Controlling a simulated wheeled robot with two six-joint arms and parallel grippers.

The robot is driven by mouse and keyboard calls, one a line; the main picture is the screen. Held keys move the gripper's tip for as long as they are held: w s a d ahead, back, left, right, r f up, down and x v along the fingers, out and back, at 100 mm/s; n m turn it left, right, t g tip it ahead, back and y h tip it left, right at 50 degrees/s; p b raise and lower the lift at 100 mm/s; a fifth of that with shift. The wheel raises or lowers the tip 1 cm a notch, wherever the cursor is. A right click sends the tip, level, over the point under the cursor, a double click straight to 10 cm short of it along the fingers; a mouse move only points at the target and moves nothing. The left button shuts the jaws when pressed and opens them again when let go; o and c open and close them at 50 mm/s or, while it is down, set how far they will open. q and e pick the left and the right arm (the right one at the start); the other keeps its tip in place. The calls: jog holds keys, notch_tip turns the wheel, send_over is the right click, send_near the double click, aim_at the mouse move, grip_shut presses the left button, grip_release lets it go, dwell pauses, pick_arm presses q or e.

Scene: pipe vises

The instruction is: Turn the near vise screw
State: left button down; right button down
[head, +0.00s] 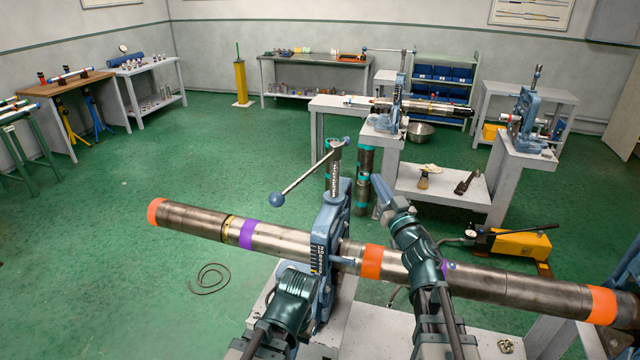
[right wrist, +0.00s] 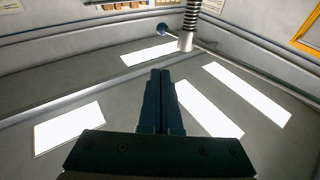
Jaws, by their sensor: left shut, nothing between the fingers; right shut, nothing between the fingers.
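The near vise (head: 328,235) is a blue upright frame around a long steel pipe (head: 280,239) with orange and purple bands. Its screw (head: 335,160) stands at the top, with a bar handle (head: 305,180) slanting down left to a blue ball end (head: 278,199). In the right wrist view the threaded screw (right wrist: 191,14) and the ball end (right wrist: 162,29) show beyond the fingers. My right gripper (head: 377,182) is shut and empty, right of the screw and apart from it; its fingers also show in the wrist view (right wrist: 160,75). My left gripper (head: 298,267) is shut and empty beside the vise's lower left, fingertips partly unclear.
A yellow hand pump (head: 520,244) sits behind the pipe at right. Another blue vise (head: 392,110) holds a pipe on a bench behind; a further vise (head: 524,122) stands at right. Green floor (head: 150,275) is open at left, with a coiled cable (head: 210,278).

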jog(key=s+a+f+n+g+y, duration=0.2)
jog(key=s+a+n+g+y, duration=0.2)
jog(key=s+n+g+y, duration=0.6)
jog(key=w+a+r+m+y+p, duration=0.1)
jog(key=w+a+r+p, duration=0.1)
jog(key=w+a, duration=0.6)
jog(key=a+r, duration=0.1)
jog(key=a, duration=0.2)
jog(key=shift+a+r+t, duration=0.15)
jog(key=shift+a+t, duration=0.1)
jog(key=shift+t, duration=0.05)
jog(key=shift+w, duration=0.1)
